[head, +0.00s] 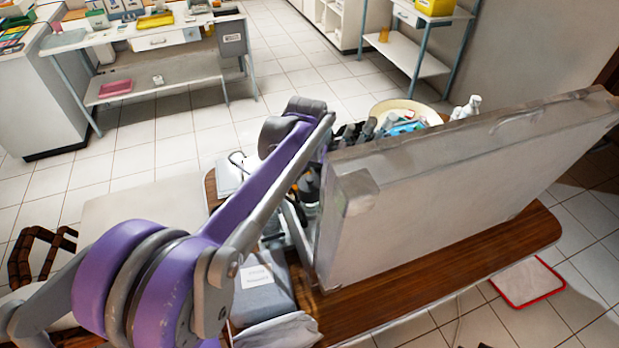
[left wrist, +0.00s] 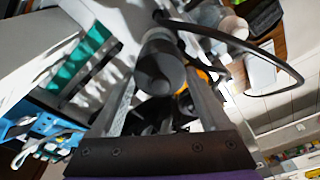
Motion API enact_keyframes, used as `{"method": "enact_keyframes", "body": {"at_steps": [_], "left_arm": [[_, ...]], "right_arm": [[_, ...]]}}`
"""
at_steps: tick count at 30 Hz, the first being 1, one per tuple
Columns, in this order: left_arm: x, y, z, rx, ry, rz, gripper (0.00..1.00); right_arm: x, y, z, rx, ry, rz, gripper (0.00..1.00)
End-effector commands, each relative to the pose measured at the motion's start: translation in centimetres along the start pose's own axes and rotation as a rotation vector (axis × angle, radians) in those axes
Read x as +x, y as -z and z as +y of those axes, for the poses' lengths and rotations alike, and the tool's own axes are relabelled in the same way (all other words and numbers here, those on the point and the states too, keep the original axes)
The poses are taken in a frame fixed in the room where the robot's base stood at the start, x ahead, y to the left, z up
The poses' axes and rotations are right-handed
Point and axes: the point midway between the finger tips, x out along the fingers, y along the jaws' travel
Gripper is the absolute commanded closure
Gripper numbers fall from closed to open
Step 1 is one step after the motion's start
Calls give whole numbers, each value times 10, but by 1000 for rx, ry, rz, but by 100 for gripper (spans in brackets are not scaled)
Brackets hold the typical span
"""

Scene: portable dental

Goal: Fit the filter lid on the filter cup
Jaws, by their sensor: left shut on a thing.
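My left gripper (left wrist: 160,78) is shut on a dark grey round piece (left wrist: 160,70), which appears to be the filter lid. In the left wrist view it sits between the two metal fingers, in front of dark parts of the unit. I cannot tell whether it touches the filter cup, and I cannot pick the cup out for certain. In the head view my left arm reaches over to the open grey case (head: 420,190), and its fingers are hidden by the arm and the case wall. My right gripper is not in view.
The case stands on a wooden table (head: 400,305), its broad panel facing the camera. A black cable (left wrist: 285,65) loops right of the fingers.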

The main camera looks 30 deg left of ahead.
Motion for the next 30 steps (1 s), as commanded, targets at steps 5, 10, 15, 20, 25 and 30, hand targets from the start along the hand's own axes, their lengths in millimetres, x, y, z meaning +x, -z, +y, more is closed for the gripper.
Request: {"method": "enact_keyframes", "body": {"at_steps": [5, 10, 15, 20, 25, 30], "left_arm": [[5, -1, 0, 0, 0, -1, 74], [4, -1, 0, 0, 0, 0, 74], [5, -1, 0, 0, 0, 0, 74], [7, -1, 0, 0, 0, -1, 74], [7, -1, 0, 0, 0, 0, 74], [8, -1, 0, 0, 0, 0, 74]], "right_arm": [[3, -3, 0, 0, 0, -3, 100], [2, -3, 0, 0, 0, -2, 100], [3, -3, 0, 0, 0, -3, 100], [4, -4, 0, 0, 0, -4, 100], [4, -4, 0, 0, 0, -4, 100], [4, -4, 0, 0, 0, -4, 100]]}}
